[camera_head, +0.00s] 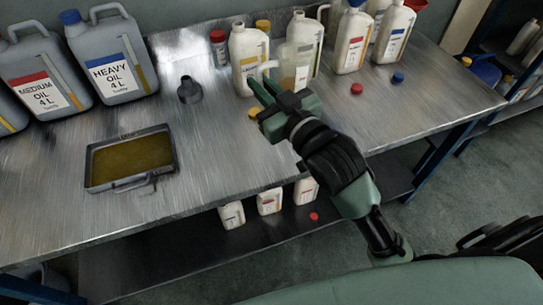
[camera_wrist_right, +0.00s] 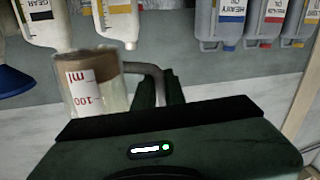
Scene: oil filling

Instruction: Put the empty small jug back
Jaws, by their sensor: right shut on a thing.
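The small jug (camera_head: 294,72) is clear, with a pale handle. In the head view it is above the bench, in front of the white bottles. In the right wrist view the jug (camera_wrist_right: 92,88) shows red "ml" and "100" marks, with a brownish band across its upper part. I cannot tell whether that band is inside or seen through it. My right gripper (camera_head: 259,88) is shut on the jug's handle, and its fingers also show in the right wrist view (camera_wrist_right: 160,92). I cannot tell if the jug's base touches the bench. My left gripper is not in view.
White bottles (camera_head: 249,52) stand along the bench's back edge. Red (camera_head: 357,88) and blue (camera_head: 398,77) caps lie at right. The bench (camera_head: 430,105) is clear at front right.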

